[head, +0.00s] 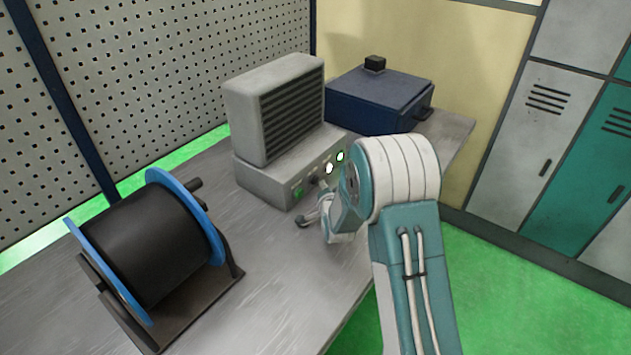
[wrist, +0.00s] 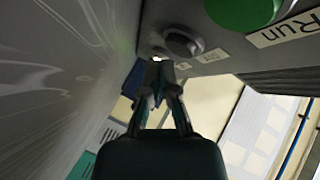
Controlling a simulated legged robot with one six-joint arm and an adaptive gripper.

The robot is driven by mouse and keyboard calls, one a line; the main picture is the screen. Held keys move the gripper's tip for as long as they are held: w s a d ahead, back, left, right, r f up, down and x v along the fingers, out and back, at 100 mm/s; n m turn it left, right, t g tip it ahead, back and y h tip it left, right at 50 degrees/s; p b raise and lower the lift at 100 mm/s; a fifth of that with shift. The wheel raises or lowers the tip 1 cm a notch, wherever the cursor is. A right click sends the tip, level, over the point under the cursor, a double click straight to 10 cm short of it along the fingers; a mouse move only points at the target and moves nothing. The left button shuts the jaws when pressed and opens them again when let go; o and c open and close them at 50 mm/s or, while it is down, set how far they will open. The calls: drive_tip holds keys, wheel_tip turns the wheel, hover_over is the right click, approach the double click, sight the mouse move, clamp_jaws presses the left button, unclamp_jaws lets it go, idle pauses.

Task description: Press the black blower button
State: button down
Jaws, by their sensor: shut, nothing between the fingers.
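The grey blower (head: 272,110) stands on the bench, with a louvred grille above a control panel. Its black button (wrist: 183,42) shows in the wrist view between a large green button (wrist: 240,10) and a small white light (wrist: 157,58). My gripper (wrist: 162,70) is shut and empty, its fingertips beside the black button in the picture; I cannot tell whether they touch the panel. In the head view my gripper (head: 307,218) is low in front of the panel, partly hidden by my own arm. The green button (head: 298,191) is at the panel's left end.
A "Run" label (wrist: 285,32) is beside the green button. A spool of black material with blue flanges (head: 155,245) stands at the left of the bench. A dark blue box (head: 375,102) is behind the blower. Bare bench (head: 265,270) lies between spool and arm. Lockers (head: 520,140) stand right.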

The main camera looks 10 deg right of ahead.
drive_tip(key=shift+w+a, duration=0.1)
idle(0.7)
drive_tip(key=shift+w+a+r, duration=0.1)
drive_tip(key=shift+w+a, duration=0.05)
drive_tip(key=shift+w+a, duration=0.25)
drive_tip(key=shift+w, duration=0.05)
idle(0.8)
idle(0.4)
drive_tip(key=shift+s+d, duration=0.55)
drive_tip(key=shift+s, duration=0.05)
drive_tip(key=shift+s+d, duration=1.8)
